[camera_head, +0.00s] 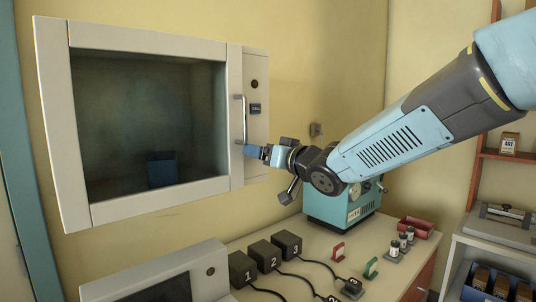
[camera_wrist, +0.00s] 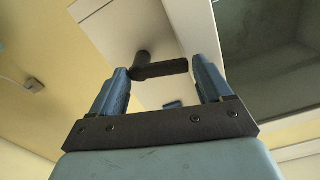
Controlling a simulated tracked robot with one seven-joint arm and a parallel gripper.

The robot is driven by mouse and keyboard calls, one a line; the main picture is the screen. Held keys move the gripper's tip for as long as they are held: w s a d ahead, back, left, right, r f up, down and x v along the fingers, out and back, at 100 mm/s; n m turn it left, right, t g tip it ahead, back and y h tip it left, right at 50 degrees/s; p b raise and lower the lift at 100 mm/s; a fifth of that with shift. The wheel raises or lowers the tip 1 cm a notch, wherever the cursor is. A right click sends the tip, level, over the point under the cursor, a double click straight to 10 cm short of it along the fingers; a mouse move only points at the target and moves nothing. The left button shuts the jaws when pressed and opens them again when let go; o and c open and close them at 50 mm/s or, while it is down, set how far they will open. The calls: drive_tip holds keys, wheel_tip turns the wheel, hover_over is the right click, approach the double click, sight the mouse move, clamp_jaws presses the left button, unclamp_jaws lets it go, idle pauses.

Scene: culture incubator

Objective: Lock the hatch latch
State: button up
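The hatch (camera_head: 150,40) is a pale framed door with a dark window, on the wall at the left of the head view. My gripper (camera_head: 252,151) is at the panel's lower part, by the handle's lower end. In the wrist view, a dark lever (camera_wrist: 162,69) on a round post lies crosswise between the open blue fingers. I cannot tell whether they touch it. The gripper hides this spot in the head view.
A teal machine (camera_head: 335,205) stands on the bench below my arm. Several black numbered boxes (camera_head: 287,244) with cables, a red tray (camera_head: 416,227) and small vials share the bench. A grey device (camera_head: 165,275) is at the front left. Shelves stand at right.

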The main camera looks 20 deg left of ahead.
drive_tip(key=c, duration=0.6)
drive_tip(key=shift+s+a+f+n, duration=0.1)
drive_tip(key=shift+f+n, duration=0.05)
drive_tip(key=shift+n, duration=0.65)
drive_tip(key=shift+f+n, duration=0.15)
drive_tip(key=shift+n, duration=0.65)
drive_tip(key=shift+c, duration=0.2)
drive_tip(key=o, duration=0.8)
drive_tip(key=shift+s, duration=0.1)
drive_tip(key=v, duration=1.3)
drive_tip(key=shift+s+d, duration=0.15)
drive_tip(key=shift+d, duration=0.2)
